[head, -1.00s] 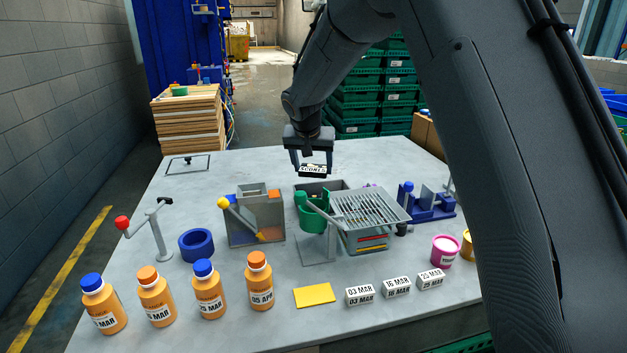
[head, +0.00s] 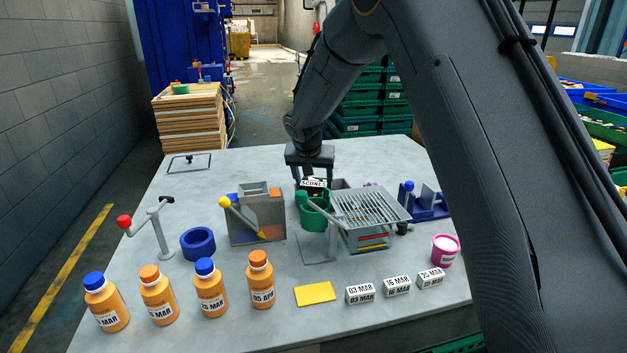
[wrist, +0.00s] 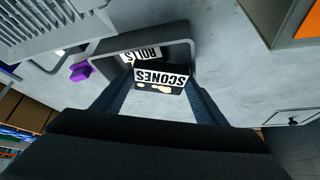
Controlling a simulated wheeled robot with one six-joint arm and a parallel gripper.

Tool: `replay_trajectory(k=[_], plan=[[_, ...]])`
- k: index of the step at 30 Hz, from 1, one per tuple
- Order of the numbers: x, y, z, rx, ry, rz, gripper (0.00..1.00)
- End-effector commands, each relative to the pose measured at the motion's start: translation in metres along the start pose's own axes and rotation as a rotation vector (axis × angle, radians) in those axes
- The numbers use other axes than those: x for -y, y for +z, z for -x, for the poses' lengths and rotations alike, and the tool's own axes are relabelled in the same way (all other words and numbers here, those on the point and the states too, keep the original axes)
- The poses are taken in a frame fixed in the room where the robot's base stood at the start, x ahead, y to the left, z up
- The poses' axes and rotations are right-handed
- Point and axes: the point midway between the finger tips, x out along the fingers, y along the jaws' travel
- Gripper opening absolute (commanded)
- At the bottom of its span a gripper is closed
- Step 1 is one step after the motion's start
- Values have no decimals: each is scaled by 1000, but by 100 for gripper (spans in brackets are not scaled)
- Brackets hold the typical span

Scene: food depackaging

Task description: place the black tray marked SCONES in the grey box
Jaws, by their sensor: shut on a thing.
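The black SCONES tray (head: 313,184) has a white label facing the robot. My gripper (head: 313,178) is shut on it, and in the wrist view the SCONES tray (wrist: 161,77) sits between the two fingers. The grey box (head: 341,184) stands behind the green cup and is partly hidden. In the wrist view the tray is over or at the near part of the grey box (wrist: 182,44); I cannot tell how deep it is. A ROLLS-marked tray (wrist: 141,56) lies inside the box.
A green cup (head: 313,218) and a grey slotted rack (head: 370,207) stand close in front of the box. The table's back left is mostly clear.

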Motion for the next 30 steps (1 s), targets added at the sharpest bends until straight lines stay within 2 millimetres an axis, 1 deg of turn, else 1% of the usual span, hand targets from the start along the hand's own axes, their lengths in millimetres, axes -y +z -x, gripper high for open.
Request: replay_trajectory(k=[9, 10, 13, 23, 26, 30], plan=[[0, 2, -4, -1, 0, 0, 42], [0, 2, -4, 0, 0, 0, 68], [0, 2, -4, 0, 0, 0, 84], [0, 2, -3, 0, 0, 0, 85], [0, 0, 0, 0, 0, 0, 85], [0, -5, 10, 0, 0, 0, 85]])
